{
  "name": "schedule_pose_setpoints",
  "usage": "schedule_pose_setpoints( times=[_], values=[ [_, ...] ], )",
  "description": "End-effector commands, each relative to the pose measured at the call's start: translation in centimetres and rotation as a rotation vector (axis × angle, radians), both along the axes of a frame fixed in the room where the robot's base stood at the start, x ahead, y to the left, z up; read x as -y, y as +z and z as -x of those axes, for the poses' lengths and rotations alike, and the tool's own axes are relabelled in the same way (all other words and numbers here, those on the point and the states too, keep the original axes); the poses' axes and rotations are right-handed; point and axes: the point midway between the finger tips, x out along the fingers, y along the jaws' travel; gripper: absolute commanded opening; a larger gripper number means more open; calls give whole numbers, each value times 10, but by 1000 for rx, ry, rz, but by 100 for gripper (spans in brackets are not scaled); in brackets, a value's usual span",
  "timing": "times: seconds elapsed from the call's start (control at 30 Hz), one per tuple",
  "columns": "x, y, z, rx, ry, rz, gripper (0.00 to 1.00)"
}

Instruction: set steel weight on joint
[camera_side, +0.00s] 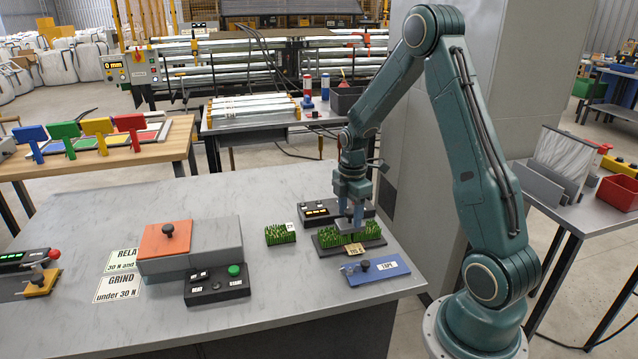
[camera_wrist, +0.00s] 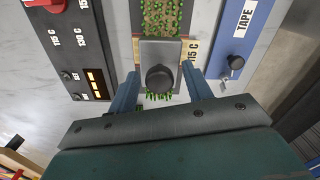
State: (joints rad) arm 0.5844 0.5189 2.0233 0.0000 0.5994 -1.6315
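The steel weight (camera_wrist: 148,55) is a grey block with a round black knob, seen from above in the wrist view. It lies on the green turf (camera_wrist: 165,12), which shows beyond it and in a small patch (camera_wrist: 158,97) below it; the joint is hidden under it. In the side view the weight (camera_side: 342,226) is small and partly hidden by my gripper (camera_side: 350,213). In the wrist view my gripper's blue fingers (camera_wrist: 160,70) stand apart, one on each side of the knob, with space between them and the knob. The turf lies on a dark tray (camera_side: 330,253).
A separate turf piece (camera_side: 280,234) lies left of the tray. A dark box with lit displays (camera_side: 318,212) stands behind, and a blue TAPE plate (camera_side: 378,270) lies in front. An orange-topped block (camera_side: 165,241) and a button box (camera_side: 216,286) stand left.

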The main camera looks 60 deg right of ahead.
Motion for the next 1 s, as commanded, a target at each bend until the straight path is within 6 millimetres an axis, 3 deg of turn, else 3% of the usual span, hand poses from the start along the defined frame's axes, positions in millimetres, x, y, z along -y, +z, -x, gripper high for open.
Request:
schedule_pose_setpoints(
  times=[0.47, 0.67, 1.0],
  values=[
    [0, 10, -1, 3, 0, 2, 50],
    [0, 33, -1, 3, 0, 2, 50],
    [1, 88, -1, 4, 0, 3, 50]
  ],
)
